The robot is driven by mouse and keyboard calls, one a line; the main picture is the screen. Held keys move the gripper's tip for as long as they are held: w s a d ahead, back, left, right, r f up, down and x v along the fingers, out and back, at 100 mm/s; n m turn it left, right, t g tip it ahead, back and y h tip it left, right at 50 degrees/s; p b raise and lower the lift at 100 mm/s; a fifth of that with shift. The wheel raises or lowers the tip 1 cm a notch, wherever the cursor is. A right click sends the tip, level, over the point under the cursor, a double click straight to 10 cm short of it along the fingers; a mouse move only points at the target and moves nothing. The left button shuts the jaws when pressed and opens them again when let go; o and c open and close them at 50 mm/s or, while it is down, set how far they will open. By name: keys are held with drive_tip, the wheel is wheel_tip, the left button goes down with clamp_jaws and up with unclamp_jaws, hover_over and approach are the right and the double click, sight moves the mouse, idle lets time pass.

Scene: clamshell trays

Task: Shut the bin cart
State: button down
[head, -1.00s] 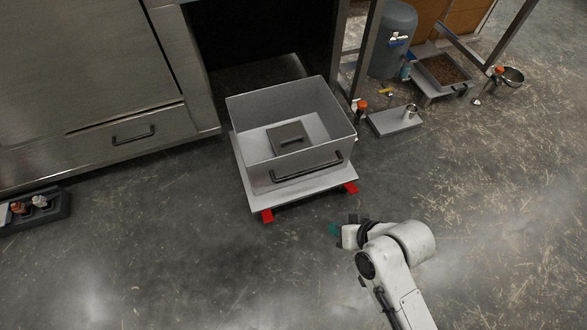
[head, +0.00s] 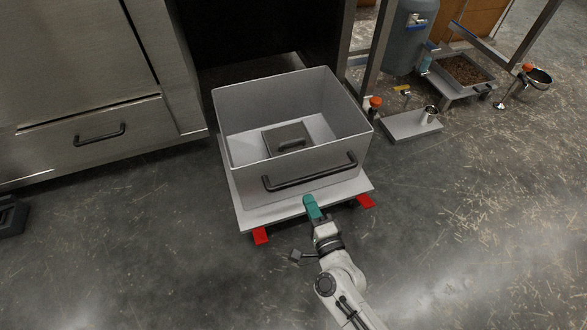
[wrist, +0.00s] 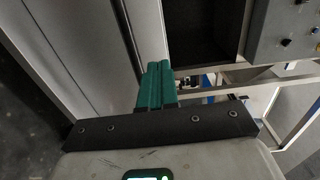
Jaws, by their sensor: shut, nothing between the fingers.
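The bin cart (head: 240,203) is a grey open-topped bin on a flat pale platform with red feet. It stands out on the floor in front of a dark opening (head: 262,38) in the metal cabinet. A black bar handle (head: 310,172) runs across the bin's front wall. A small square box with a handle (head: 288,140) lies inside the bin. My gripper (head: 312,207), with teal fingers, is just in front of the cart, below the handle in the head view. Its fingers are together in the wrist view (wrist: 156,85) and hold nothing. I cannot tell if they touch the cart.
A metal cabinet (head: 60,90) with a handled drawer stands on the left. The front floor is clear.

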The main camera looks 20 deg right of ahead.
sight(289, 156)
drive_tip(key=w+b, duration=0.2)
drive_tip(key=w, duration=1.1)
drive_tip(key=shift+w+d+f+b, duration=0.1)
drive_tip(key=shift+w+f+b, duration=0.1)
drive_tip(key=shift+b, duration=0.2)
drive_tip(key=shift+w+r, duration=0.1)
drive_tip(key=shift+w, duration=0.3)
